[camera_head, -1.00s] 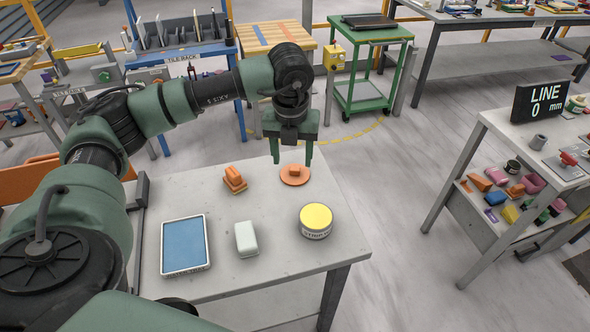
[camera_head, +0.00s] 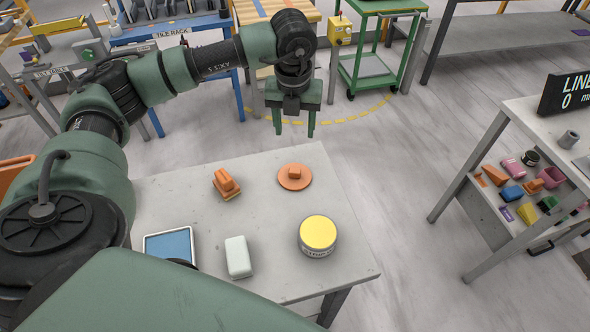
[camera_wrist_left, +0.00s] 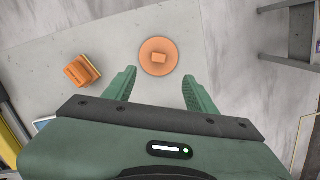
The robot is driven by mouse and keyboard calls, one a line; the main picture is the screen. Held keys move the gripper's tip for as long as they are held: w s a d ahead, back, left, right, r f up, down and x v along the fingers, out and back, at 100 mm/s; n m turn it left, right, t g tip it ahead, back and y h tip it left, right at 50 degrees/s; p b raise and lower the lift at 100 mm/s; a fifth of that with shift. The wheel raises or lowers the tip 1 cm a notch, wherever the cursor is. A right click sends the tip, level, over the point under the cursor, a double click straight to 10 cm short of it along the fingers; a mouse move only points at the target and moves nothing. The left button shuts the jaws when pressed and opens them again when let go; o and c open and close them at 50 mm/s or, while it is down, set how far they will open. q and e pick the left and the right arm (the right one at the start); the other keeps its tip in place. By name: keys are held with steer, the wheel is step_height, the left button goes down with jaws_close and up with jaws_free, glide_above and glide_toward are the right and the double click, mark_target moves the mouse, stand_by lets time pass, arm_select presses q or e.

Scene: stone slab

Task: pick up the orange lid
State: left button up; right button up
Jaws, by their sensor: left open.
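The orange lid (camera_head: 294,178) is a flat round disc with a small block-shaped knob on top. It lies on the grey stone-topped table (camera_head: 190,203), near its back right edge. My left gripper (camera_head: 294,133) is open and empty, with its fingers pointing down. In the head view it shows above and beyond the lid. In the left wrist view the lid (camera_wrist_left: 158,56) lies ahead of the two spread fingertips (camera_wrist_left: 155,78), centred between them and apart from them. My right gripper is not in view.
An orange block-like tool (camera_head: 226,184) lies left of the lid. A yellow-topped tub (camera_head: 317,236), a pale rounded block (camera_head: 238,257) and a blue-bottomed tray (camera_head: 170,246) stand nearer the front. The table between them is clear.

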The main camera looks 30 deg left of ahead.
arm_select(q)
step_height(320, 180, down, 3)
steer(key=b, duration=0.8)
glide_toward(295, 170)
steer(key=f, duration=0.1)
steer(key=f+p, duration=0.1)
steer(key=f, duration=0.3)
steer(key=f+p, duration=0.1)
steer(key=f, duration=0.2)
steer(key=shift+w+a+p, duration=0.2)
steer(key=shift+w+p, duration=0.1)
steer(key=shift+f, duration=0.25)
steer(key=shift+c, duration=0.9)
jaws_close()
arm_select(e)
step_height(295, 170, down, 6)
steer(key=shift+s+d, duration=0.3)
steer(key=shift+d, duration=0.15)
